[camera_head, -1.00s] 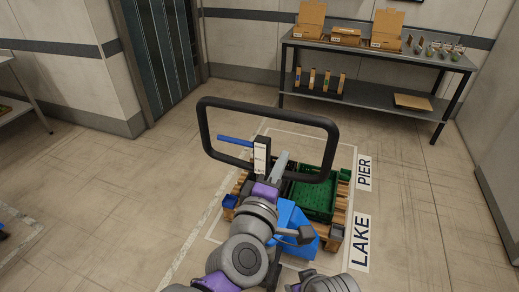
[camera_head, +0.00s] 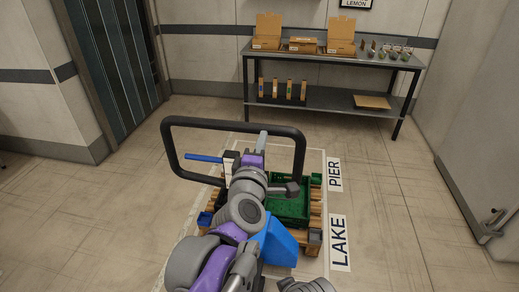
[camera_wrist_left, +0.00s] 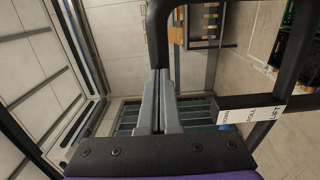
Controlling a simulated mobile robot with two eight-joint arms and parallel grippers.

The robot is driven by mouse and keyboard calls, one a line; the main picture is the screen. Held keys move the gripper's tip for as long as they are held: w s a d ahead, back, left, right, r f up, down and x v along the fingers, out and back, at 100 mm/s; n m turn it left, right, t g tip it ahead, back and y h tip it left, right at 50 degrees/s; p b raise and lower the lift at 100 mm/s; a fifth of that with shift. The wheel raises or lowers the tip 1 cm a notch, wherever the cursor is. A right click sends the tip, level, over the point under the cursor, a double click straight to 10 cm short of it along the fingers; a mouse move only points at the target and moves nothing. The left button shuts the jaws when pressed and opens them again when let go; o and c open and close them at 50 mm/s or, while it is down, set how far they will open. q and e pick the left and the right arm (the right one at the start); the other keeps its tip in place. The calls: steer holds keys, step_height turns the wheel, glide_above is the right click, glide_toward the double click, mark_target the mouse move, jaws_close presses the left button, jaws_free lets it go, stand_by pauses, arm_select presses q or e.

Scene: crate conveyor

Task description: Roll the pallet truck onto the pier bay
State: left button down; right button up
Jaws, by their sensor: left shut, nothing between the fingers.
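The pallet truck's blue body (camera_head: 280,243) stands at lower centre in the head view, partly hidden by my left arm. Its black loop handle (camera_head: 301,160) rises above it, with a blue lever (camera_head: 203,158) at left. The truck is at a wooden pallet (camera_head: 314,236) carrying green crates (camera_head: 293,208). My left gripper (camera_head: 263,140) is shut and empty, its tips close to the handle's top bar; whether they touch is unclear. In the wrist view the shut fingers (camera_wrist_left: 160,85) point toward the handle (camera_wrist_left: 158,35). The PIER label (camera_head: 335,174) lies right of the pallet. My right gripper is not in view.
The LAKE label (camera_head: 339,242) lies nearer, below PIER. White lines outline the floor bay around the pallet. A grey table (camera_head: 330,56) with cardboard boxes stands along the back wall. Floor at left and right is clear.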

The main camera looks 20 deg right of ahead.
arm_select(q)
steer(key=shift+w+d, duration=0.15)
steer(key=shift+w, duration=0.1)
steer(key=shift+w+d+r, duration=0.15)
steer(key=shift+w, duration=0.15)
